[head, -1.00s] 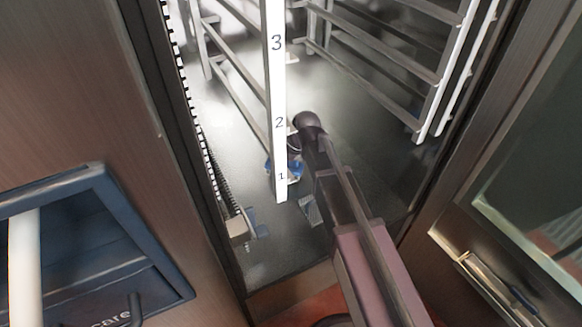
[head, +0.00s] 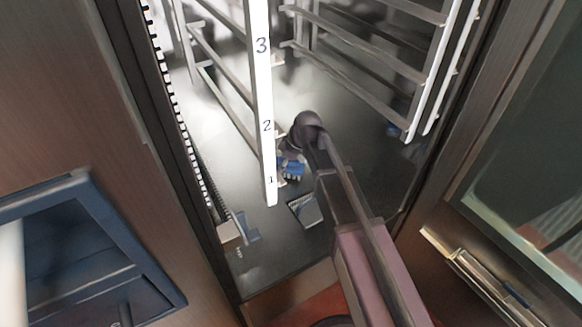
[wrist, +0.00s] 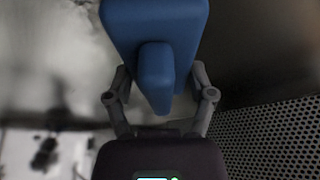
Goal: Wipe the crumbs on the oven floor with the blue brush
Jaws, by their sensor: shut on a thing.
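The blue brush (wrist: 157,28) fills the top middle of the wrist view, between the fingers of my gripper (wrist: 158,88). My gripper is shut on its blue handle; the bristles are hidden. In the head view my arm reaches into the oven, and the brush (head: 293,169) shows as a small blue patch low inside, just right of the numbered white post. The oven floor (head: 262,245) is dark grey and shiny. I cannot make out crumbs on it. Whether the brush touches the floor cannot be told.
The numbered white post (head: 262,90) stands close left of my gripper. Rack rails (head: 375,45) line the right side. A flat grey piece (head: 305,209) lies near the front, and a blue-and-grey fitting (head: 238,230) sits at the front left. The open glass door (head: 530,190) is at right.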

